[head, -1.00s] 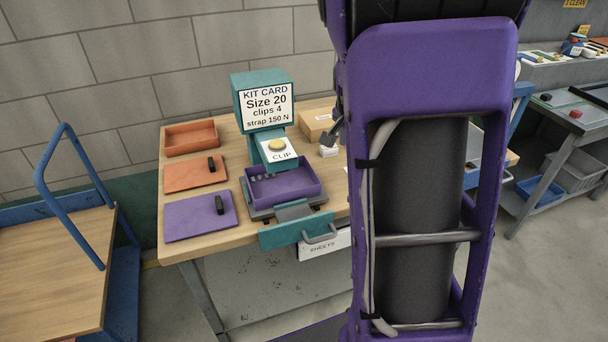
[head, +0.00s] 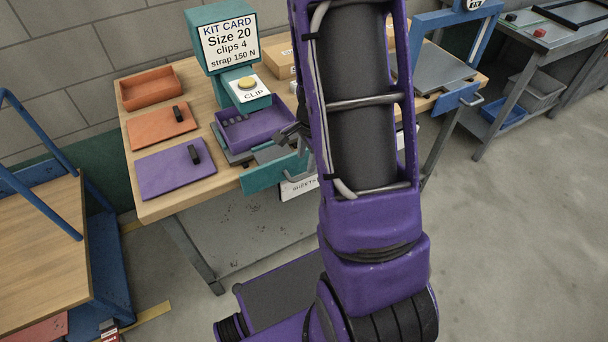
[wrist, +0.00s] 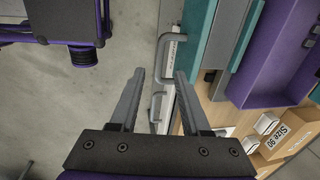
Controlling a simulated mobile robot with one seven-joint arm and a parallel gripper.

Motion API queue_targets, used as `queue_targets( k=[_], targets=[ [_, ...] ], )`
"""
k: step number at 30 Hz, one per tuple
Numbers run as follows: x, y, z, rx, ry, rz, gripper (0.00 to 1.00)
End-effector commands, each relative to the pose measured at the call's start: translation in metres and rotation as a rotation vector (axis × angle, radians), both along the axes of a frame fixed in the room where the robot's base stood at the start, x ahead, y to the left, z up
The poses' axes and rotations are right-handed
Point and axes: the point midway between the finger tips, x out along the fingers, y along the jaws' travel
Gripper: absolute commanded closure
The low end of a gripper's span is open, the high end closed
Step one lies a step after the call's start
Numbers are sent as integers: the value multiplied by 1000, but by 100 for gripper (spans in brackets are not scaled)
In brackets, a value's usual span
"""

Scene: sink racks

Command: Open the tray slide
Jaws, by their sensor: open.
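The tray slide carries a purple tray (head: 262,130) and has a teal front panel (head: 262,174), which stands out a little past the table's front edge under the teal machine (head: 215,22). In the wrist view, its grey bar handle (wrist: 163,50) is on the teal front (wrist: 193,50), just beyond my fingertips. My gripper (wrist: 160,72) is open and empty, with the handle roughly in line with the gap between its fingers. I cannot tell whether they touch. In the head view, my gripper (head: 290,132) is by the tray's right front corner, and my arm hides part of the handle.
A sheets drawer (head: 299,188) with its own handle (wrist: 157,106) is below the slide. An orange bin (head: 150,90), an orange board (head: 160,127) and a purple board (head: 172,171) lie left on the table. A cart (head: 50,235) stands left. Floor in front is clear.

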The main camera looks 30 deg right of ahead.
Motion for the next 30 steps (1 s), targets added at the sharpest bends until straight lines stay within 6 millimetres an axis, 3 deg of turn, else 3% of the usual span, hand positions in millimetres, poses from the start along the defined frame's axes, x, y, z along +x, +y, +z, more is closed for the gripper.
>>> queue_targets(
  k=[1,3,9,23,30],
  targets=[
    [1,0,-16,2,4,-3,53],
    [4,0,-29,1,3,-2,53],
    [10,0,-58,0,1,-2,53],
    [13,0,-69,-1,-1,0,53],
    [13,0,-69,-1,-1,0,94]
  ],
)
